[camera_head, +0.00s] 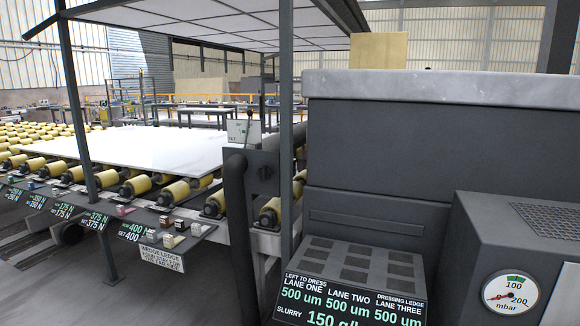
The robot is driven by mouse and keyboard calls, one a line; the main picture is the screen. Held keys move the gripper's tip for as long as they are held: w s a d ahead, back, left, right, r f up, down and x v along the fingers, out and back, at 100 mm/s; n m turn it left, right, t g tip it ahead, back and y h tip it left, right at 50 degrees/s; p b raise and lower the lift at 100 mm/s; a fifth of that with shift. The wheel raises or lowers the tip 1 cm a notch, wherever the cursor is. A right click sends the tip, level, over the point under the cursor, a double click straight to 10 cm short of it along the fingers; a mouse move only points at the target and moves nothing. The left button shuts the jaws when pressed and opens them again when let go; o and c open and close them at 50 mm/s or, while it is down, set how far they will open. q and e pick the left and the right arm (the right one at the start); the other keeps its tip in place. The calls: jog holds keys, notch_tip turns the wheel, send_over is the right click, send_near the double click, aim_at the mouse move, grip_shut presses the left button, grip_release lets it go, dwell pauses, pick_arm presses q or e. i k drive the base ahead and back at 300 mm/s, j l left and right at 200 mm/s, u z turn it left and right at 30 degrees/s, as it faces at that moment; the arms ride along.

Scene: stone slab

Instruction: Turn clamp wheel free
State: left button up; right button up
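No clamp wheel can be made out for certain. A large white slab (150,148) lies flat on yellow rollers (137,186) at the left. Neither of my grippers is in view.
A dark machine cabinet (375,150) fills the right, with a pressure gauge (510,293) and a dressing ledge (355,262) in front. Small blocks (172,241) sit on the wedge ledge beside force displays (133,232). Canopy posts (78,100) stand near the rollers. Grey floor is open at lower left.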

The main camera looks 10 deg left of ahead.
aim_at(266, 173)
jog(key=i+j+z, duration=0.55)
jog(key=i+j, duration=0.15)
jog(key=i+j+z, duration=0.2)
jog(key=j, duration=0.3)
jog(key=j+z, duration=0.25)
jog(key=j, duration=0.25)
